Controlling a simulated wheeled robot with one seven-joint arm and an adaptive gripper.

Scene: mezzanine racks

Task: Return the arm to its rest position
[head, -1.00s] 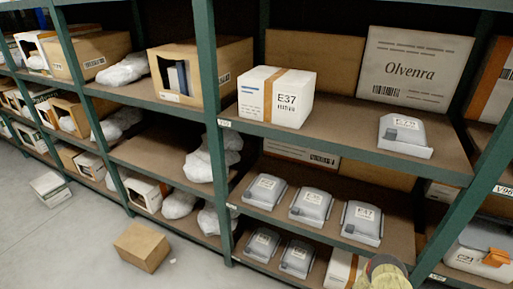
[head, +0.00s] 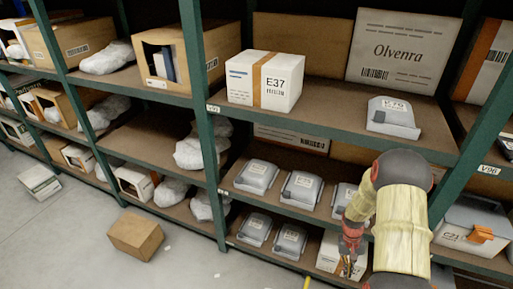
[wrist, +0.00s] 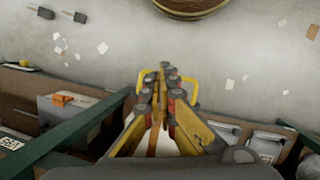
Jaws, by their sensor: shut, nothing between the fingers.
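My arm (head: 403,225) shows at the lower right of the head view, bent, with pale yellow links and dark joints. My gripper (head: 347,268) hangs below its red and grey wrist, pointing down, in front of the lower shelves. In the wrist view my gripper (wrist: 165,70) has its yellow fingers drawn together, with nothing between them. The pale floor lies beyond the fingertips. The arm partly hides the bins and a white box (head: 328,252) on the lower shelves.
Green-framed racks (head: 206,150) stand close by. The upper shelf holds a white E37 box (head: 264,82) and a grey bin (head: 392,117). Several grey bins sit lower. A cardboard box (head: 135,236) lies on the floor at left, with open floor around it. Paper scraps (wrist: 103,47) litter the floor.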

